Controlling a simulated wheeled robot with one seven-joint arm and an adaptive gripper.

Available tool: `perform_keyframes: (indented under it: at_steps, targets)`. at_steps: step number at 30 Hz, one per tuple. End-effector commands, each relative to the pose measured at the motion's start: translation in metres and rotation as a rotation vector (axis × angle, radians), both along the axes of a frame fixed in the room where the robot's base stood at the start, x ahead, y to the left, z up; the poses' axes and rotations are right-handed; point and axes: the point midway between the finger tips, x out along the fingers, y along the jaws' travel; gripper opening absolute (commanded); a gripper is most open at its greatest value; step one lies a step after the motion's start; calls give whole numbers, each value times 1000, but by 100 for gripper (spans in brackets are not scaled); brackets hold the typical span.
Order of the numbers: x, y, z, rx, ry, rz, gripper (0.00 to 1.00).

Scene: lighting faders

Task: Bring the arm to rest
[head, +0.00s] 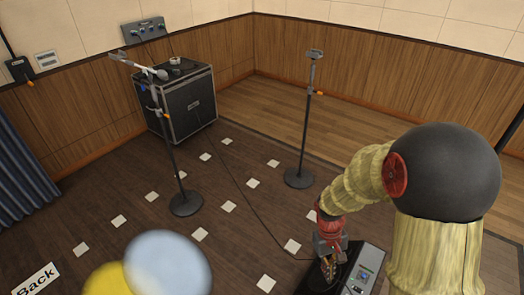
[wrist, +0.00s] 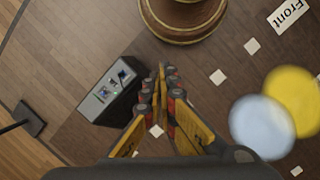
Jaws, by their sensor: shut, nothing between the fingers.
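My gripper (head: 328,270) is at the end of my arm at the lower right of the head view, pointing down. In the wrist view its yellow and red fingers (wrist: 164,78) come together at the tips, with nothing seen between them. A grey and black box with a small lit control panel (head: 360,280) is beside and below the gripper in the head view. In the wrist view the box (wrist: 108,92) is left of the fingers. I cannot tell whether the gripper touches it. My arm is bent and partly covers the right side of the head view.
Two microphone stands (head: 178,160) (head: 305,120) stand on the dark floor. A black case (head: 182,108) is by the panelled wall. Blurred pale blue (head: 167,262) and yellow (head: 105,281) round shapes are close at lower left. Open floor lies between the stands.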

Motion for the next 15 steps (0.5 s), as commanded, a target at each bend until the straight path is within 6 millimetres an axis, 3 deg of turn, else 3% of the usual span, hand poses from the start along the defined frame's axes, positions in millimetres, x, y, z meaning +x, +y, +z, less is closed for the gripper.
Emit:
perform_keyframes:
  at_steps: [1,6,15]
  targets:
    - [-3,1,20,3,-27,-18,0]
    - [-21,7,76,22,-105,-77,0]
    - [-57,17,158,69,-273,-148,0]
